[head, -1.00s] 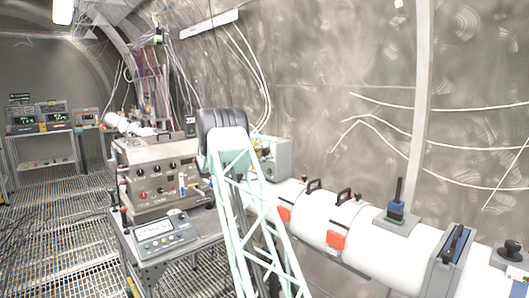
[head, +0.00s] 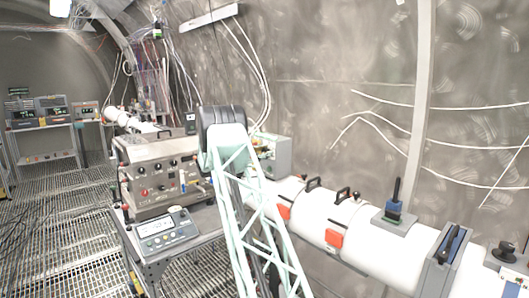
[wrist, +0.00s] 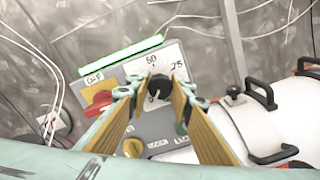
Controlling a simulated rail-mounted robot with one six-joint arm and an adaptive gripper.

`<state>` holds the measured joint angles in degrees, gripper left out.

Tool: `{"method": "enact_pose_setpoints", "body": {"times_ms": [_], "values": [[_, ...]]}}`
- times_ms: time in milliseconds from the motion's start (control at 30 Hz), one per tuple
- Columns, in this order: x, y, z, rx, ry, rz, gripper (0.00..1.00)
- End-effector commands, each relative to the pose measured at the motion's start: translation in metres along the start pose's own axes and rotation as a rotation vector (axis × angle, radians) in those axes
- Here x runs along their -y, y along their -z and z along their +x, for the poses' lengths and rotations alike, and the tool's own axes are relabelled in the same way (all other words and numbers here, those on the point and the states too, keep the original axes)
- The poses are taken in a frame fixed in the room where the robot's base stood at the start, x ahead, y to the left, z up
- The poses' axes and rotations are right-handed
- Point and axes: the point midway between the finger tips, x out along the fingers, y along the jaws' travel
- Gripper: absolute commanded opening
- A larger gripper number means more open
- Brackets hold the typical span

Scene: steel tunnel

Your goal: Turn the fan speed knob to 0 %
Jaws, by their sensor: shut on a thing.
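The fan speed knob (wrist: 159,84) is a dark round knob on a white dial plate (wrist: 171,54). The marks 50 and 75 show on the plate, and the 0 mark is not visible. My gripper (wrist: 158,92) has its two fingers on either side of the knob and is shut on it. The fingers hide the knob's sides, and I cannot tell where its pointer stands. In the head view, the grey control box (head: 283,156) by the wall is partly behind my arm, and my gripper and the knob are hidden there.
A red switch (wrist: 100,101) on yellow, a yellow knob (wrist: 133,147) and a green button (wrist: 181,129) sit close around the fingers. A white pipe (head: 375,241) with black handles runs at right. An instrument bench (head: 190,244) stands at left.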

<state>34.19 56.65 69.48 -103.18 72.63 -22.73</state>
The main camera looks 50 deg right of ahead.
Motion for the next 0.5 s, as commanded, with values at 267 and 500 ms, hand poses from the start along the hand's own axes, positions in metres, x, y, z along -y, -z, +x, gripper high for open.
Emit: {"method": "enact_pose_setpoints", "body": {"times_ms": [267,500], "values": [[-0.0003,-0.0002,0.0001,0.000,-0.001,-0.001,0.10],[-0.0001,-0.0001,0.0001,0.000,0.000,0.000,0.35]]}}
